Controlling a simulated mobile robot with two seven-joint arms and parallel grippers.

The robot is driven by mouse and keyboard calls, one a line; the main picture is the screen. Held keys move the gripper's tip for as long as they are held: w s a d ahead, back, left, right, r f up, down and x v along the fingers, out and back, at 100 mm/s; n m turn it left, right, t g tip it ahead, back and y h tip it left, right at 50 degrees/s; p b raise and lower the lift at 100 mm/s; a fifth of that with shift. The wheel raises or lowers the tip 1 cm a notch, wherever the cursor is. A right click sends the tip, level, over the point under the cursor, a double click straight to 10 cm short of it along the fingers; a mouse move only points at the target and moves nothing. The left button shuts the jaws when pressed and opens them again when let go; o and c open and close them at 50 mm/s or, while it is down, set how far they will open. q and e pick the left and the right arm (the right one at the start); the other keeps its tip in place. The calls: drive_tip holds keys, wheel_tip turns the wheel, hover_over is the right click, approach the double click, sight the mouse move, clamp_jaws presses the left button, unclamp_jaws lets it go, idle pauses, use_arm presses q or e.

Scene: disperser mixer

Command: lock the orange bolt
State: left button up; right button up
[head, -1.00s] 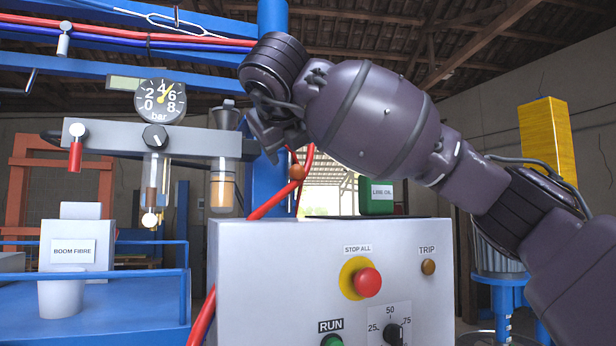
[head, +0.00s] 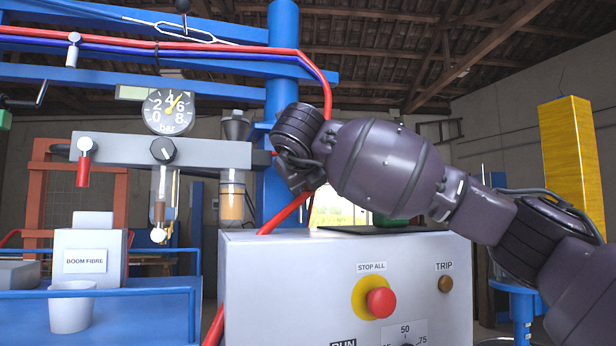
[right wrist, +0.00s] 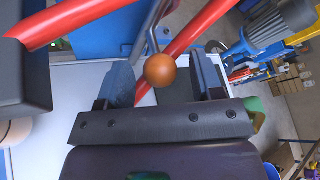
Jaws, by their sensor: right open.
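The orange bolt shows in the right wrist view as an orange ball knob (right wrist: 160,70) on the end of a thin grey rod. It sits between the two dark fingers of my right gripper, which are open, with a gap on either side. In the head view my right gripper (head: 300,178) is in front of the blue post, above the left end of the grey control cabinet, and the knob is hidden behind it. My left gripper is not in view.
Below is the control cabinet (head: 300,290) with a red stop button (head: 381,302). A pressure gauge (head: 168,111) and glass bowls hang at left.

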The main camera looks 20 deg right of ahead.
drive_tip(key=shift+w+d+f, duration=0.2)
drive_tip(key=shift+w, duration=0.35)
clamp_jaws()
drive_tip(key=shift+r, duration=0.1)
